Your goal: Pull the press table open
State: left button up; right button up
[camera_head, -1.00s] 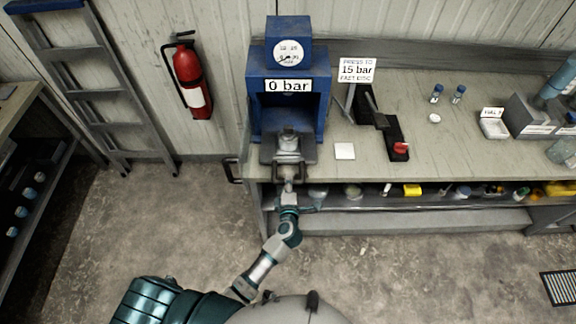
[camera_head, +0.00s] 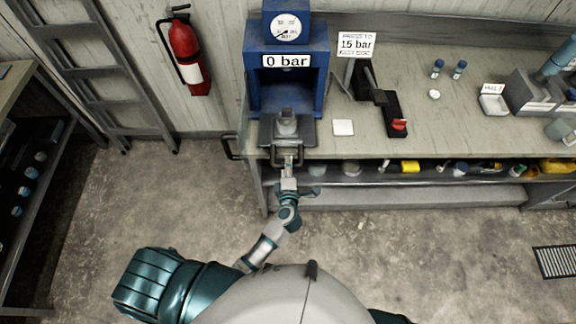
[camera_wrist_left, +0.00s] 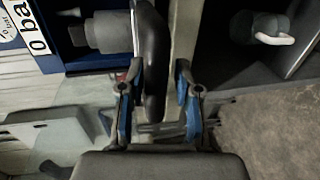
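The blue press (camera_head: 312,95) stands on the bench, with a "0 bar" sign and a round gauge. Its dark press table (camera_head: 307,132) sticks out at the front, with a grey metal cylinder (camera_head: 287,124) on it. A dark handle (camera_head: 275,158) is at the table's front edge. My left gripper (camera_head: 289,172) is at this handle. In the left wrist view the black handle (camera_wrist_left: 154,65) passes between the two fingers (camera_wrist_left: 157,105), which are drawn in around it; a small gap seems to show on its right side. My right gripper is not in view.
To the right on the bench are a white square (camera_head: 343,127), a lever stand with a "15 bar" sign (camera_head: 357,44), a red button (camera_head: 399,124) and small vials. A shelf with several items runs below. Floor around me is clear.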

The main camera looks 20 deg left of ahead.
pick_arm(q)
jog(key=v, duration=1.2)
jog(key=shift+f, duration=0.1)
notch_tip(320, 180, down, 15)
jog(key=d+m+h, duration=0.2)
jog(key=m+h, duration=0.2)
jog(key=m, duration=0.6)
jog(key=s+a+f+m+g+h, duration=0.15)
jog(key=s+f+m, duration=0.3)
jog(key=f, duration=0.45)
jog(key=s+a+f+m+g+h, duration=0.1)
jog(key=s+f+m+g, duration=0.3)
jog(key=f, duration=0.6)
jog(key=s+a+f+m+g, duration=0.1)
jog(key=s+a+f, duration=0.3)
jog(key=s, duration=0.4)
jog(key=s+a+f+m+g+y, duration=0.1)
jog(key=s+a+f+g, duration=0.3)
jog(key=s, duration=0.5)
jog(key=s+a+f+m+g+y, duration=0.1)
jog(key=s+a+f+m+g, duration=0.2)
jog(key=s+a+f, duration=0.2)
jog(key=s+f, duration=0.3)
jog(key=s, duration=0.1)
jog(key=shift+b, duration=0.4)
